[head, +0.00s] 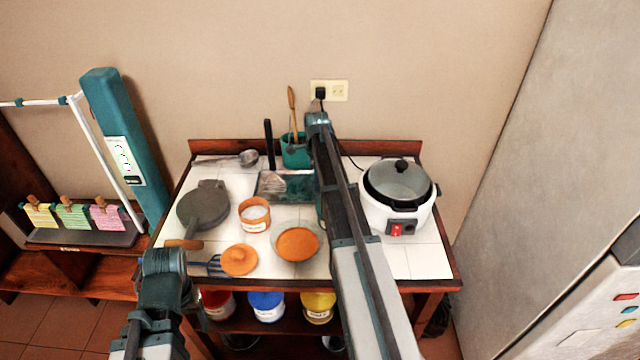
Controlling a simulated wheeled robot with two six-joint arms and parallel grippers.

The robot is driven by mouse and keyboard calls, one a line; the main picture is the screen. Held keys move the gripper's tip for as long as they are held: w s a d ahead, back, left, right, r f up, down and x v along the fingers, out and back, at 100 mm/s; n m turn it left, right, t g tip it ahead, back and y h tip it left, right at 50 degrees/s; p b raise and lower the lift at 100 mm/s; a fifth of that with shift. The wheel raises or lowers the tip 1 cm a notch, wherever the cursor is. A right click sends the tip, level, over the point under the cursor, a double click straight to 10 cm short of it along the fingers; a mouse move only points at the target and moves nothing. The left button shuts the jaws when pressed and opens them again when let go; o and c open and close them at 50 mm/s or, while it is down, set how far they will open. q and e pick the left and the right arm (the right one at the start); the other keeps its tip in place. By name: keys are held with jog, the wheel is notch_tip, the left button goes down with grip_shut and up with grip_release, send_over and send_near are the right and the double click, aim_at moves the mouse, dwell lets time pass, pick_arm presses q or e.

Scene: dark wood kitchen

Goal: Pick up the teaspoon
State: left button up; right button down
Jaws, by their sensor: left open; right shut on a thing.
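I cannot make out a teaspoon for certain. My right arm reaches across the table to the back, and its gripper (318,122) is beside the green utensil holder (296,153). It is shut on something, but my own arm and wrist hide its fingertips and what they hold. A wooden-handled utensil (292,106) stands in the holder, just left of that gripper. My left gripper (211,265) is open and empty at the table's front left, close to an orange lid (239,260).
A metal scoop (247,158), dark pan (203,205), orange-rimmed jar (254,216), bowl of orange powder (297,243) and grey tray (286,187) crowd the table. A white cooker (398,203) stands right. Bare tiles (422,263) show at the front right corner.

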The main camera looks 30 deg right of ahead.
notch_tip(320, 180, up, 10)
jog(key=p, duration=0.9)
jog(key=shift+p, duration=0.4)
